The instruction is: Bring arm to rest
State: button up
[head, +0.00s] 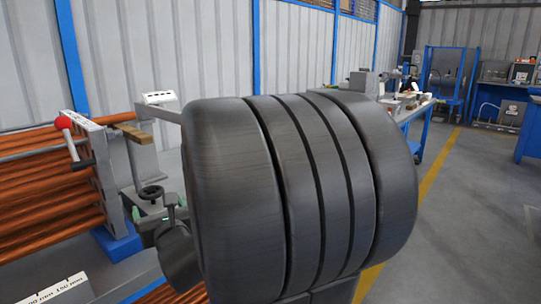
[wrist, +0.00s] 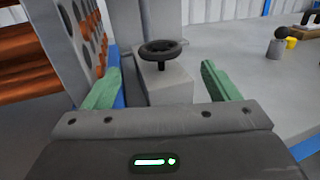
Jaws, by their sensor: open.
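My gripper (wrist: 160,64) is open in the wrist view, its two green fingers well apart with nothing held between them. A dark handwheel (wrist: 162,48) on a short stem stands on a grey block (wrist: 160,85), which shows in the gap between the fingers and just beyond them. I cannot tell whether the fingers touch the block. In the head view the same handwheel (head: 150,192) shows left of my large dark arm link, which fills the middle and hides most of my wrist.
A rack of orange-brown bars (head: 45,205) with a red-knobbed lever (head: 63,123) stands at the left in the head view. A corrugated wall (head: 160,50) runs behind. A workbench (head: 410,108) stands at the back right. The grey floor (head: 470,220) at right is clear.

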aim_at(153, 192)
jog(key=b+x, duration=0.1)
jog(key=x, duration=0.7)
jog(key=shift+a, duration=0.1)
jog(key=p+v, duration=0.3)
jog(key=v, duration=1.1)
jog(key=b+x, duration=0.3)
jog(key=x, duration=1.1)
jog(key=shift+f, duration=0.1)
jog(key=shift+w+r+p, duration=0.15)
jog(key=shift+r+p, duration=0.1)
jog(key=shift+p, duration=1.3)
jog(key=n+y+p, duration=0.1)
jog(key=p, duration=0.3)
jog(key=shift+w+g, duration=0.15)
jog(key=shift+g, duration=0.25)
